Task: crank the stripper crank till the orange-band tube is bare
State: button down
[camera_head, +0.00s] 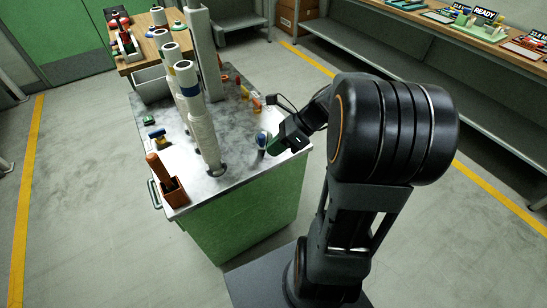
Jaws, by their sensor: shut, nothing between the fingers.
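Several pale upright tubes stand in a row on the green cart's metal top. The nearest wrapped tube (204,138) has a blue band near its top. I cannot make out an orange band on any tube, so I cannot tell which is the orange-band tube. My gripper (272,148) is at the cart's right edge, shut and holding nothing. Just left of its fingertips is a small blue-and-white part (262,140). I cannot tell whether it is the stripper crank or whether the fingers touch it.
The cart top (233,171) is bare at its front right. A grey bin (152,86) is behind. A wooden table (133,63) stands beyond, and a long shelf bench (460,40) lines the right.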

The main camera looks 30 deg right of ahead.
jog(key=w+d+f+m+t+y+b, duration=0.3)
jog(key=d+f+m+t+b, duration=0.1)
jog(key=d+f+m, duration=0.4)
jog(key=m+t+y+b, duration=0.1)
jog(key=m+t+b, duration=0.4)
jog(key=m, duration=0.7)
send_near(263, 135)
jog(key=s+d+f, duration=0.3)
jog(key=s+d, duration=0.1)
jog(key=shift+t, duration=0.4)
jog(key=x, duration=1.2)
jog(key=shift+a+r, duration=0.25)
